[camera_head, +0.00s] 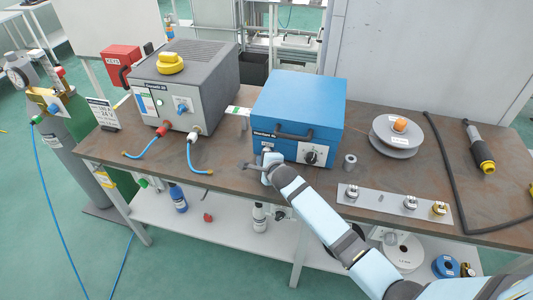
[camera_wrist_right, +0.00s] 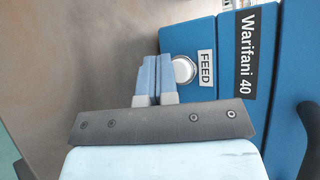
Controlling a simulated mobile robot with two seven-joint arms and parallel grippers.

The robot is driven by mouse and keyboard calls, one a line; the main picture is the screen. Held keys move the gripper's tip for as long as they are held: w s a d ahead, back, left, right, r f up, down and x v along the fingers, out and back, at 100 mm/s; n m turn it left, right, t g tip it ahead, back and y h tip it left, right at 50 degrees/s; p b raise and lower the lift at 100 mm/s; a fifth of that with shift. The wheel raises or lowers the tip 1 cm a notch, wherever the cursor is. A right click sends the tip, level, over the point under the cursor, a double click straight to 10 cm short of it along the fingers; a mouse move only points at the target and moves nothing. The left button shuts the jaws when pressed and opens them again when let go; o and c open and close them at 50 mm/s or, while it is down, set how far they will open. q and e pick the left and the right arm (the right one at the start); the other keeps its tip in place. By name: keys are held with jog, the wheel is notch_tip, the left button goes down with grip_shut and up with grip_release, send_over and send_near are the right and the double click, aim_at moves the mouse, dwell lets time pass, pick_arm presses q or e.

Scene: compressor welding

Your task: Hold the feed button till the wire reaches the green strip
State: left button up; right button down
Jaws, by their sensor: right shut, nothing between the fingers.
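The blue wire feeder box (camera_head: 298,105) stands on the brown bench. In the right wrist view its front (camera_wrist_right: 230,70) carries a "Warifani 40" label and a round silver button (camera_wrist_right: 184,70) beside a "FEED" label. My right gripper (camera_head: 266,153) is at the lower left of the box front. Its fingers (camera_wrist_right: 157,75) are shut together and empty, and the button shows partly beside them. I cannot tell whether the fingertips touch it. A white card with a green part (camera_head: 238,110) lies left of the box. I cannot make out the wire. My left gripper is not in view.
A grey welding power source (camera_head: 185,85) with blue leads stands left. A wire spool (camera_head: 396,135), a torch (camera_head: 479,148), a small metal cylinder (camera_head: 350,161) and a plate with fittings (camera_head: 395,202) lie right of the box. My arm crosses the bench's front edge.

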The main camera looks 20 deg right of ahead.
jog(key=shift+w, duration=0.1)
jog(key=shift+w+d, duration=0.2)
jog(key=shift+w, duration=0.05)
jog(key=shift+w+d, duration=0.3)
jog(key=shift+w, duration=0.05)
dwell(2.7)
dwell(0.9)
jog(key=shift+s+a+p, duration=0.45)
jog(key=shift+s+a, duration=0.05)
jog(key=shift+s, duration=0.2)
jog(key=shift+s+a+p, duration=0.45)
jog(key=shift+s, duration=0.15)
jog(key=shift+s+a+p, duration=0.35)
jog(key=shift+s+a, duration=0.15)
jog(key=shift+s, duration=0.25)
jog(key=shift+s+a+p, duration=0.35)
jog(key=shift+s+a, duration=0.15)
jog(key=shift+s, duration=0.25)
